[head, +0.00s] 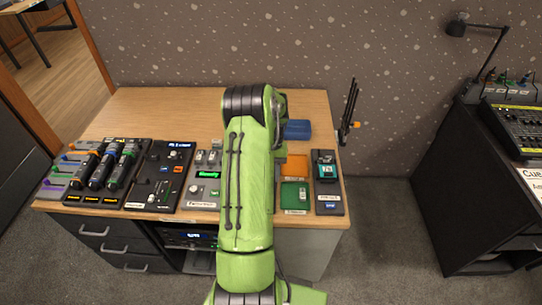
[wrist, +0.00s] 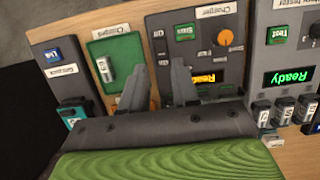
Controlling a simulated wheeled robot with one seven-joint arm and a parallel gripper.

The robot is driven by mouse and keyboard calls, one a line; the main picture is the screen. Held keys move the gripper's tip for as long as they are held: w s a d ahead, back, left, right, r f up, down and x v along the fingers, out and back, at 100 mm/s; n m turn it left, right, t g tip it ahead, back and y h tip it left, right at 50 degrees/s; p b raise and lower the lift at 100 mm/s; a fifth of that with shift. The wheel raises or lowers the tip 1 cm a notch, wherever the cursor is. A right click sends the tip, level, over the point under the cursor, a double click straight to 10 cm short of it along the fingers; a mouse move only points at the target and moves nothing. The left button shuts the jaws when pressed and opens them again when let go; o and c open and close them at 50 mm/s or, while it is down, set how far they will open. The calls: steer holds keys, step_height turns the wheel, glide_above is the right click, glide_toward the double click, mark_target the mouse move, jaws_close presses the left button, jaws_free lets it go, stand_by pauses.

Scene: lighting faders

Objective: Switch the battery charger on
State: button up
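The battery charger (wrist: 200,48) is a dark grey panel labelled "Charger" in the wrist view, which shows it upside down. It has an orange knob (wrist: 225,38), a green Start button (wrist: 185,32) and an amber display reading "Ready" (wrist: 205,77). A small dark switch (wrist: 161,47) sits at its left edge with tiny labels; its position is too small to tell. My gripper (wrist: 158,66) is open and empty, its fingers pointing at the charger's switch side. Whether they touch the panel is unclear. In the head view my arm hides the charger and gripper.
A green tray (wrist: 103,46) holding a battery lies left of the charger in the wrist view. A tester (wrist: 274,55) with a green "Ready" display stands right, with several batteries below it.

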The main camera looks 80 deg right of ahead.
steer(key=p+v, duration=0.1)
steer(key=v, duration=0.7)
steer(key=shift+r, duration=0.2)
